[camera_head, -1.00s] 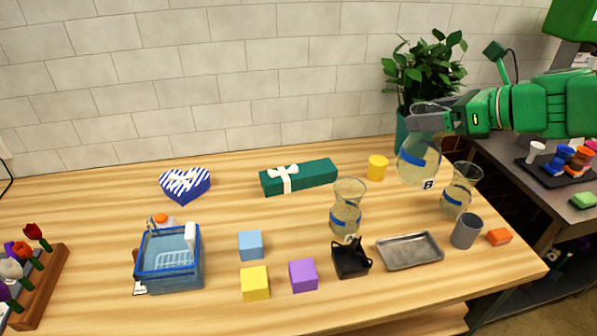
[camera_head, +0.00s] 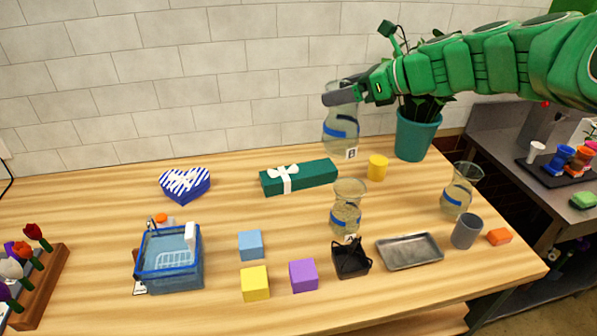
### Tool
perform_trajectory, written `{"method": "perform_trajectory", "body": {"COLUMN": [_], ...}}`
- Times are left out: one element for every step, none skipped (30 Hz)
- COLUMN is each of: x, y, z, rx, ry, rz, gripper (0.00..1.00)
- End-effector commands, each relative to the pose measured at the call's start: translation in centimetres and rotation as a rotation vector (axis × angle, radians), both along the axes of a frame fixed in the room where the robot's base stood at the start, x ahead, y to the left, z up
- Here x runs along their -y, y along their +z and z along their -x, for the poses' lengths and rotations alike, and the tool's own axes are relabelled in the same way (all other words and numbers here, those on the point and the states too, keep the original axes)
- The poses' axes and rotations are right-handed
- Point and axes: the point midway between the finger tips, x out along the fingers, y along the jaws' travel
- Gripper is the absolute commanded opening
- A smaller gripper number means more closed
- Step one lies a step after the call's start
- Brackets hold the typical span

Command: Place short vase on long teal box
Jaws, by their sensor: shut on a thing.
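My gripper (camera_head: 341,97) is shut on the rim of a glass vase (camera_head: 340,137) with a blue band and a small tag. It holds this vase upright in the air, toward the wall. The long teal box (camera_head: 312,175) with a white bow lies on the table, below and left of the held vase. Two similar glass vases stand on the table, one in the middle (camera_head: 348,192) and one at the right (camera_head: 458,190). I cannot tell from their heights which one is the short vase.
A yellow cylinder (camera_head: 377,167) stands right of the teal box, and a potted plant (camera_head: 417,135) behind it. A heart-shaped box (camera_head: 185,184) lies left. Cubes, a black holder (camera_head: 351,258), a metal tray (camera_head: 410,251) and a grey cup (camera_head: 466,231) sit toward the front.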

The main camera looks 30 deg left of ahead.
Motion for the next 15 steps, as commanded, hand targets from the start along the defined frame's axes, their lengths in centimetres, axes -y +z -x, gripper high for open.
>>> {"method": "perform_trajectory", "body": {"x": [-1.2,-1.8,-2.4,-2.9,-3.3,-3.8,-4.1,-4.5,-5.0,-5.2,-5.4,-5.7,-5.9,-6.2,-6.4], "y": [0.1,0.1,0.1,0.1,0.1,0.1,0.1,0.0,0.0,-0.1,-0.1,-0.1,-0.2,-0.2,-0.2], "z": [0.3,0.4,0.5,0.7,0.8,0.9,1.0,1.1,1.2,1.3,1.4,1.5,1.5,1.6,1.7], "rx": [0.001,0.002,0.003,0.003,0.003,0.004,0.003,0.003,0.003,0.002,0.002,0.002,0.002,0.002,0.001], "ry": [0.015,0.023,0.030,0.037,0.042,0.050,0.053,0.057,0.063,0.067,0.070,0.073,0.076,0.080,0.083], "rz": [-0.001,-0.001,-0.002,-0.001,-0.001,-0.002,-0.002,-0.002,-0.001,-0.001,0.001,0.001,0.000,0.000,0.000], "gripper": [0.00,0.00,0.00,0.00,0.00,0.00,0.00,0.00,0.00,0.00,0.00,0.00,0.00,0.00,0.00]}}
